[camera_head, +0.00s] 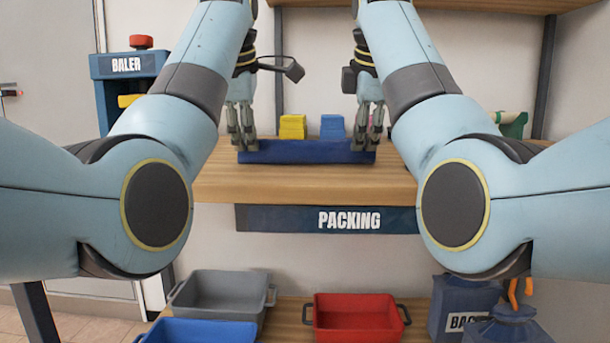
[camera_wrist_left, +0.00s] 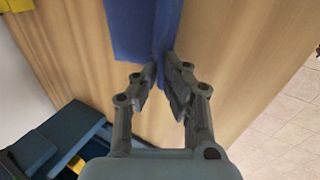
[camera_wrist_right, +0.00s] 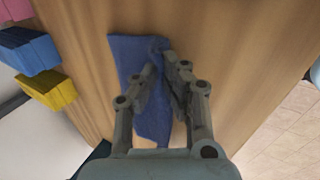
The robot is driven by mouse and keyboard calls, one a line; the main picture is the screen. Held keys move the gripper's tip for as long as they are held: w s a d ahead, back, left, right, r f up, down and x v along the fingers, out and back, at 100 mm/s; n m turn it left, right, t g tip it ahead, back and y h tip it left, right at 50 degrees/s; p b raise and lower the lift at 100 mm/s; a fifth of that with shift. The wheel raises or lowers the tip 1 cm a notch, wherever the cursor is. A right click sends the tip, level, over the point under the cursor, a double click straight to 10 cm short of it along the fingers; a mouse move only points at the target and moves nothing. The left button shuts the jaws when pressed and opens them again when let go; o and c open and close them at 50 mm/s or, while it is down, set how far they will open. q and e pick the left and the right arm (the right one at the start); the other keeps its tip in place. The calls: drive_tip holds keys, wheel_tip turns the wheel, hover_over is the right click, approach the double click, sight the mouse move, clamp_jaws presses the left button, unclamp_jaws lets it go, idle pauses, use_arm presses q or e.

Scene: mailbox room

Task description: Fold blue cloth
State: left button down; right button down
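The blue cloth (camera_head: 305,152) lies as a long narrow band along the front of the packing shelf's wooden top, with its near edge raised. My left gripper (camera_head: 243,142) points down at the cloth's left end. In the left wrist view its fingers (camera_wrist_left: 158,74) are close together around a raised edge of the cloth (camera_wrist_left: 130,35). My right gripper (camera_head: 368,142) points down at the right end. In the right wrist view its fingers (camera_wrist_right: 160,70) are close together on the cloth's edge (camera_wrist_right: 130,60). The cloth between the fingertips is partly hidden by them.
Behind the cloth stand a yellow stack (camera_head: 292,126), a blue stack (camera_head: 332,126) and a mostly hidden pink one (camera_head: 378,121). The wooden top (camera_head: 300,185) is bare in front of the cloth. Below are a grey bin (camera_head: 222,292) and a red bin (camera_head: 356,313).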

use_arm(q)
drive_tip(key=shift+s, duration=0.2)
use_arm(e)
drive_tip(key=shift+s, duration=0.2)
use_arm(q)
drive_tip(key=c, duration=1.9)
unclamp_jaws()
use_arm(e)
drive_tip(key=c, duration=1.9)
unclamp_jaws()
use_arm(q)
drive_tip(key=o, duration=0.7)
use_arm(e)
drive_tip(key=o, duration=0.7)
